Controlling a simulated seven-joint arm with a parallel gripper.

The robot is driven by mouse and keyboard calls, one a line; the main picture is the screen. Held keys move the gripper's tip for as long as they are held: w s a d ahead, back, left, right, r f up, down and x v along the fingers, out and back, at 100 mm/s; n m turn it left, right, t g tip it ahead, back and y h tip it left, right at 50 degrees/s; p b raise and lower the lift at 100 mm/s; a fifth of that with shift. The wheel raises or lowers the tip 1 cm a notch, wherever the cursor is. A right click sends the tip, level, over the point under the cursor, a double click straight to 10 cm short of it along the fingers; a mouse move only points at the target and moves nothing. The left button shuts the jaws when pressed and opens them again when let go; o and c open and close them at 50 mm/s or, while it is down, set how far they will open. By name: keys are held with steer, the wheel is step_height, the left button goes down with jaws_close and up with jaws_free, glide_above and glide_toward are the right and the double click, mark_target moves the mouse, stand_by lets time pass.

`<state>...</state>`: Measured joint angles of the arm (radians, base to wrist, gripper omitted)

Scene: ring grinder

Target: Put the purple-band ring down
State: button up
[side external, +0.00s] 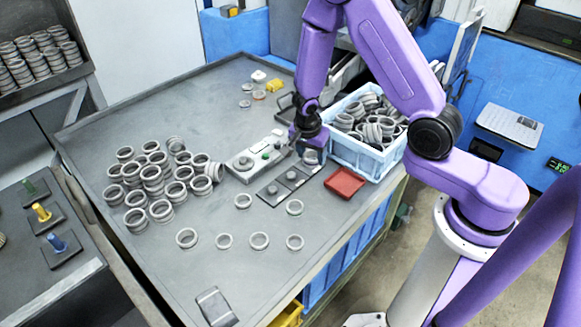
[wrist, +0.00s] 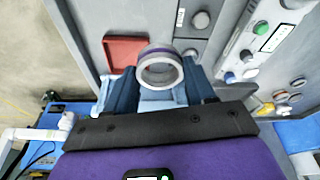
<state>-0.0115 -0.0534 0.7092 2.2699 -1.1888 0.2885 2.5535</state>
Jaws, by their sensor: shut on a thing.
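The purple-band ring (wrist: 160,68) is a grey metal ring with a purple stripe along its upper edge in the wrist view. My gripper (wrist: 162,84) is shut on it, with a dark blue finger on either side. In the side external view my gripper (side external: 308,150) hangs over the right part of the table, between the control box and the blue crate. The ring (side external: 311,157) shows there only as a small grey shape under the fingers. I cannot tell its exact height above the table.
A red tray (side external: 345,183) lies right of my gripper, by the table edge. A blue crate (side external: 360,158) full of rings stands behind it. A control box (side external: 250,161) and a dark plate with knobs (side external: 275,190) lie to the left. Several loose rings (side external: 187,238) lie in front.

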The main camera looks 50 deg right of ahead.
glide_above(292, 173)
steer(key=a, duration=0.1)
steer(key=f, duration=0.7)
steer(key=shift+s+f, duration=0.1)
steer(key=shift+s, duration=0.15)
steer(key=shift+w+f, duration=0.15)
steer(key=shift+f, duration=1.55)
steer(key=shift+f, duration=0.6)
steer(key=o, duration=1.2)
